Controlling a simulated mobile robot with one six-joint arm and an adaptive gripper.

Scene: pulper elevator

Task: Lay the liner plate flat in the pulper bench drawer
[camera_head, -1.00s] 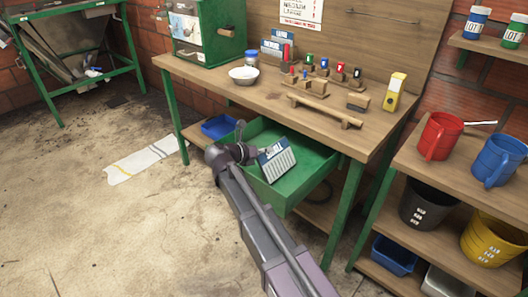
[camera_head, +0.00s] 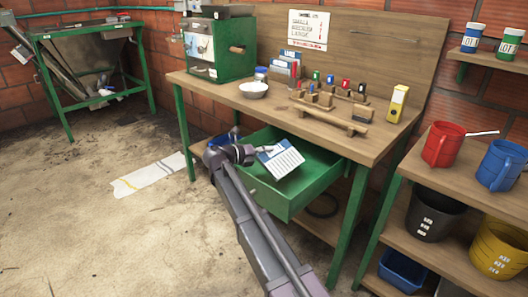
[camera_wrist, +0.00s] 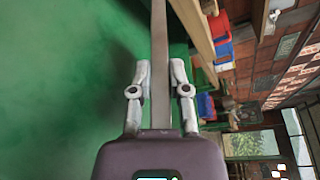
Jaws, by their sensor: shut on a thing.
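The liner plate (camera_head: 281,160) is a thin white and blue plate with rows of slots or marks. In the head view it is tilted over the open green drawer (camera_head: 318,165) of the bench. My gripper (camera_head: 252,155) is shut on its left edge. In the wrist view the plate (camera_wrist: 159,45) shows edge-on as a narrow grey strip between the two fingers of my gripper (camera_wrist: 160,75). The green drawer interior (camera_wrist: 70,70) fills the left of that view. I cannot tell whether the plate touches the drawer. The drawer floor that shows looks bare.
The wooden bench top (camera_head: 225,95) above the drawer carries a white bowl (camera_head: 254,90), bottles, wooden racks and a yellow device (camera_head: 397,103). A shelf with a red jug (camera_head: 442,145) and buckets stands at right. A white striped cloth (camera_head: 150,176) lies on the floor.

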